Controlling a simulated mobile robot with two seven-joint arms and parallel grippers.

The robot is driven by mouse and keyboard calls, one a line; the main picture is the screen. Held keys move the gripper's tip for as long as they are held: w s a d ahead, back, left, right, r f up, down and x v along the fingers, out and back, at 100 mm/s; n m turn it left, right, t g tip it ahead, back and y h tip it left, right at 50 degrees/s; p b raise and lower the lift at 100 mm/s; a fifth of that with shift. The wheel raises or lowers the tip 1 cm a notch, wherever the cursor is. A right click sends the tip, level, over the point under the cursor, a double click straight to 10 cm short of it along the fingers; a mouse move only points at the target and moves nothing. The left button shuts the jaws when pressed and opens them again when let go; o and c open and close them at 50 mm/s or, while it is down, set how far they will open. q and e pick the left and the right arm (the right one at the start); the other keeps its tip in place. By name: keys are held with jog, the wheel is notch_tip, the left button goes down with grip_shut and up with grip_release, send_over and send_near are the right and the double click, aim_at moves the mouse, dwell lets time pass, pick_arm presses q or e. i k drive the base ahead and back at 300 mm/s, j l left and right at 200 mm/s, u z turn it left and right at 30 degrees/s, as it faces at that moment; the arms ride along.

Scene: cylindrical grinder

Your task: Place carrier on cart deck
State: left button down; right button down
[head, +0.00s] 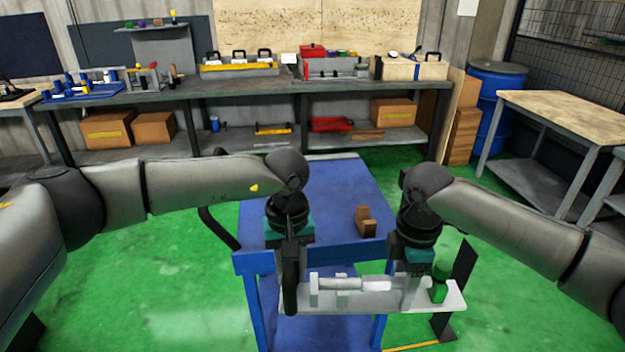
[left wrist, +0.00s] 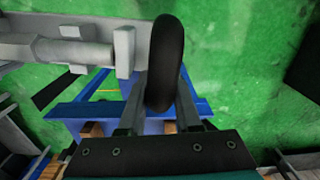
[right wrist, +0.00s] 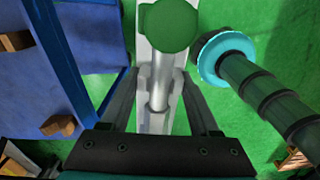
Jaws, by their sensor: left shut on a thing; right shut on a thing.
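The carrier (head: 345,300) is a light grey plate with upright posts, a pale stepped shaft and a green knob (head: 440,284) at its right end. It hangs level between my grippers, in front of the cart's near edge in the head view. My left gripper (head: 290,268) is shut on the black handle at the carrier's left end; the handle also shows in the left wrist view (left wrist: 165,60). My right gripper (head: 410,280) is shut on the carrier near its right end; the exact grip is partly hidden. The blue cart deck (head: 315,190) lies beyond the carrier.
A workbench (head: 240,90) with tools runs along the back. A wood-topped table (head: 575,118) and blue drum (head: 495,100) are at the right.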

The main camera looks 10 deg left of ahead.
aim_at(314, 201)
jog(key=i, duration=0.7)
jog(key=i+u, duration=0.55)
jog(key=i, duration=0.3)
